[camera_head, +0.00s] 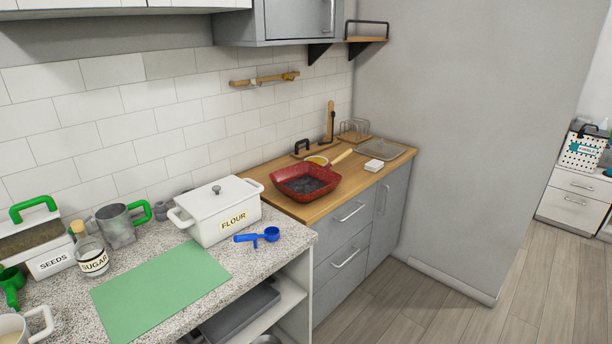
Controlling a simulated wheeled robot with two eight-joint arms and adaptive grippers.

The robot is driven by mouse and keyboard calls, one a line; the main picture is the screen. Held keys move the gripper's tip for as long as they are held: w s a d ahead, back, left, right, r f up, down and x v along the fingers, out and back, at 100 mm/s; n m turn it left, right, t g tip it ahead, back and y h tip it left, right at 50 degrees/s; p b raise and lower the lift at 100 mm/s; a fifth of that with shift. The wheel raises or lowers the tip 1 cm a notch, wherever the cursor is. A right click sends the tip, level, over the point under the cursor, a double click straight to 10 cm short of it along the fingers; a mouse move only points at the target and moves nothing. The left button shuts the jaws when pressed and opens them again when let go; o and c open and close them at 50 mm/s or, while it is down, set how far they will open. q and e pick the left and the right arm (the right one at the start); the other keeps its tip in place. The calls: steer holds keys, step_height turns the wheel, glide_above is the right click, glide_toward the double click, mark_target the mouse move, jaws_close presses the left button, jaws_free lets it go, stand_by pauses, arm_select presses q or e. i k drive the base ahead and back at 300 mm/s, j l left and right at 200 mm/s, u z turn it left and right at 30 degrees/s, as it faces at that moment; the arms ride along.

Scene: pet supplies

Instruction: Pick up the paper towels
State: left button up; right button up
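I cannot make out any paper towels for certain. Neither of my grippers is in view.
A granite counter holds a green mat (160,290), white flour container (222,212), sugar bottle (90,252), seeds box (50,262) and blue scoop (260,236). A red pan (306,181) sits on the wooden countertop (285,203). The wooden floor (430,310) at right is clear.

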mark_target(374, 166)
steer(key=i+l, duration=0.5)
steer(key=i+l+u, duration=0.1)
steer(key=u, duration=0.35)
steer(key=i+l+u, duration=0.1)
steer(key=l+u, duration=0.15)
steer(key=u, duration=0.15)
steer(key=i+l+u, duration=0.1)
steer(key=u, duration=0.35)
steer(key=l+u, duration=0.25)
steer(key=l, duration=0.65)
steer(key=l+u, duration=0.2)
steer(key=l, duration=0.75)
steer(key=l+u, duration=0.25)
steer(key=l, duration=0.7)
